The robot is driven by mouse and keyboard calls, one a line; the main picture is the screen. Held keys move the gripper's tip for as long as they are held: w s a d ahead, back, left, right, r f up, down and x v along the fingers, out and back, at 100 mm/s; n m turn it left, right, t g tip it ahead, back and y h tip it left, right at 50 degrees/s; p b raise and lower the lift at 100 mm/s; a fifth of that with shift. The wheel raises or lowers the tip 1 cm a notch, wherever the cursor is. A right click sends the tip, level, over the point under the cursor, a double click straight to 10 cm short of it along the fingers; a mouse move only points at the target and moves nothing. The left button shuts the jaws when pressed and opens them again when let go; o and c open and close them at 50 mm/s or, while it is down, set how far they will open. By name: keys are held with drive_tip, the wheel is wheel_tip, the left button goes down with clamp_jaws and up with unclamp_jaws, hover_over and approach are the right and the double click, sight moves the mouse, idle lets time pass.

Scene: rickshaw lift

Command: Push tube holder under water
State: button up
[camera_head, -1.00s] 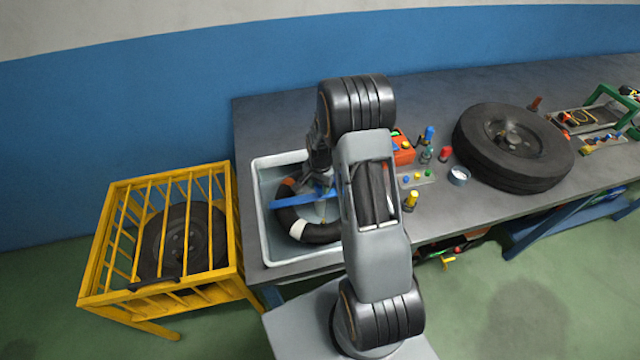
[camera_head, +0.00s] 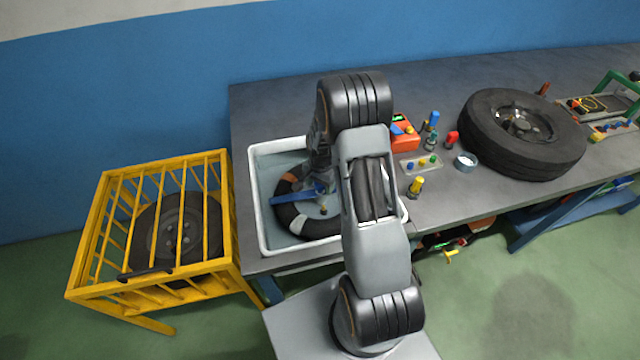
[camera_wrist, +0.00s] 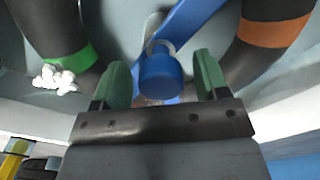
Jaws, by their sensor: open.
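A black inner tube (camera_head: 318,228) with orange and white bands lies in the white water basin (camera_head: 262,225). The blue tube holder (camera_head: 290,197) lies across the tube; in the wrist view its blue bar (camera_wrist: 186,22) and round blue knob (camera_wrist: 160,78) show. My gripper (camera_head: 322,187) is low over the holder, partly hidden by my arm in the head view. In the wrist view its green fingertips (camera_wrist: 161,80) are apart, one on each side of the knob; contact with it is not clear. White bubbles (camera_wrist: 55,78) show beside the tube's green band (camera_wrist: 78,58).
A yellow cage (camera_head: 225,262) with a wheel stands left of the bench. Right of the basin are a red box (camera_head: 404,138), small coloured parts, a round tin (camera_head: 466,162) and a large tyre (camera_head: 525,165). The basin walls surround the tube closely.

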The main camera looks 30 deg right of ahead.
drive_tip(key=shift+r, duration=0.1)
wheel_tip(320, 180, up, 14)
drive_tip(key=b, duration=0.1)
drive_tip(key=shift+f, duration=0.2)
idle(0.4)
idle(0.3)
drive_tip(key=s+a+r+n+t, duration=0.2)
drive_tip(key=s+a+r+n, duration=0.3)
drive_tip(key=s, duration=0.3)
drive_tip(key=s+a+r+n+t, duration=0.2)
drive_tip(key=s+a+r+n, duration=0.2)
drive_tip(key=s, duration=0.5)
wheel_tip(320, 180, up, 2)
drive_tip(key=shift+s+a+r+n, duration=0.15)
drive_tip(key=shift+s+a+n, duration=0.15)
drive_tip(key=shift+n, duration=0.8)
